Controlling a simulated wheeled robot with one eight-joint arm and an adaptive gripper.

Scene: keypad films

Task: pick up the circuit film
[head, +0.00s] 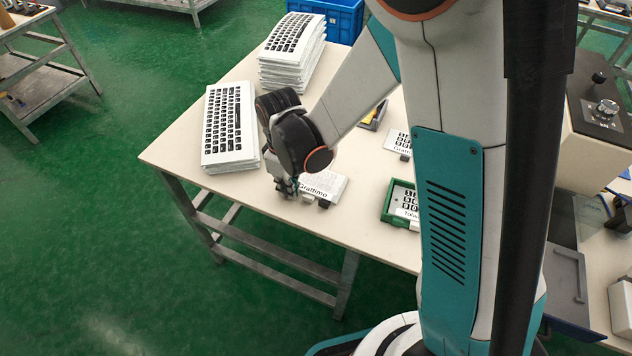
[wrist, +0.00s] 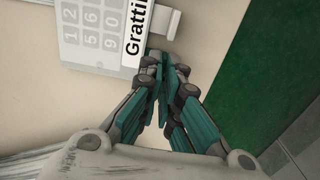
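A pale grey keypad film (head: 325,182) labelled Grattimo lies on the table, with faint white keys and a short tab on its label side. I take it to be the circuit film. The wrist view shows part of this film (wrist: 88,38) at the top, its far end cut off. My gripper (head: 287,188) points down at the film's left end. In the wrist view my gripper (wrist: 165,65) has its fingers drawn together beside the G of the label, close to the film's corner. Nothing is clearly seen between the fingertips, and contact with the film cannot be made out.
A stack of keyboard sheets (head: 230,125) lies left of my gripper, with a taller stack (head: 292,48) behind. A second Grattimo keypad (head: 396,140) with black keys and a green frame (head: 387,204) holding a keypad lie to the right. The table's front edge is close.

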